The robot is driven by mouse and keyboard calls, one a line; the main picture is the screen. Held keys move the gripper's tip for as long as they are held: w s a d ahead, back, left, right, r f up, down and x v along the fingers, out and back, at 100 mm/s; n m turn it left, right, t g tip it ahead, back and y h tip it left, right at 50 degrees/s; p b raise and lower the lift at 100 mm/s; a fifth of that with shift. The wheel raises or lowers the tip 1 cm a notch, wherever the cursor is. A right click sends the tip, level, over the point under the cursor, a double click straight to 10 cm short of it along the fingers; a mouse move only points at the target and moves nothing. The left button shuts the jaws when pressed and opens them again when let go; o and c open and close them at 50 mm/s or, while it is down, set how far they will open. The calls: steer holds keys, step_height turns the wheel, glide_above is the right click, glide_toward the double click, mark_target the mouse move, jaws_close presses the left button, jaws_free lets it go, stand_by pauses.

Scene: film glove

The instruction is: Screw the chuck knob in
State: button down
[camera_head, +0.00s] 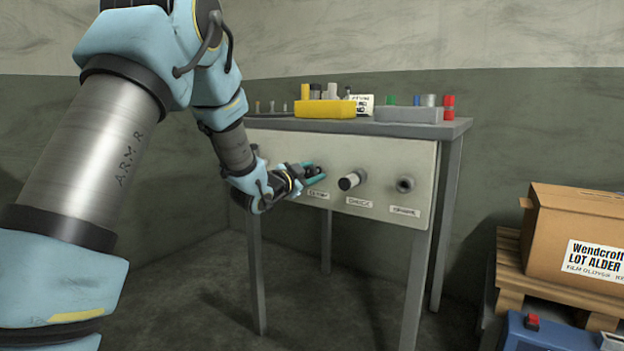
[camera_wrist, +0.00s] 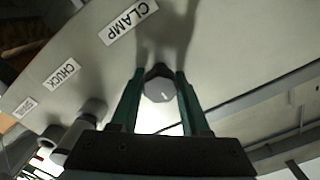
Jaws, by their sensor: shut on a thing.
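My gripper (camera_head: 314,175) is at the pale front panel of the table, at the place labelled CLAMP. In the wrist view my gripper (camera_wrist: 160,78) has its green fingers on both sides of a grey knob (camera_wrist: 160,91) with a dark collar, and is shut on it. In the head view this knob is mostly hidden by the fingers. The chuck knob (camera_head: 351,181) sticks out of the panel above the CHUCK label, to the right of my gripper and apart from it. It also shows in the wrist view (camera_wrist: 92,110), partly cut off by the gripper body.
A dark round socket or fitting (camera_head: 405,184) sits above the SPARE label. The tabletop (camera_head: 460,125) holds a yellow block (camera_head: 325,110) and a grey block (camera_head: 408,115) with coloured cylinders. A cardboard box (camera_head: 575,235) on a pallet stands at the right. The floor before the table looks clear.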

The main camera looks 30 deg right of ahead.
steer(key=shift+m, duration=0.3)
steer(key=shift+c, duration=1.9)
jaws_free()
steer(key=v, duration=1)
steer(key=shift+s+a+p, duration=0.2)
steer(key=shift+a+p, duration=0.15)
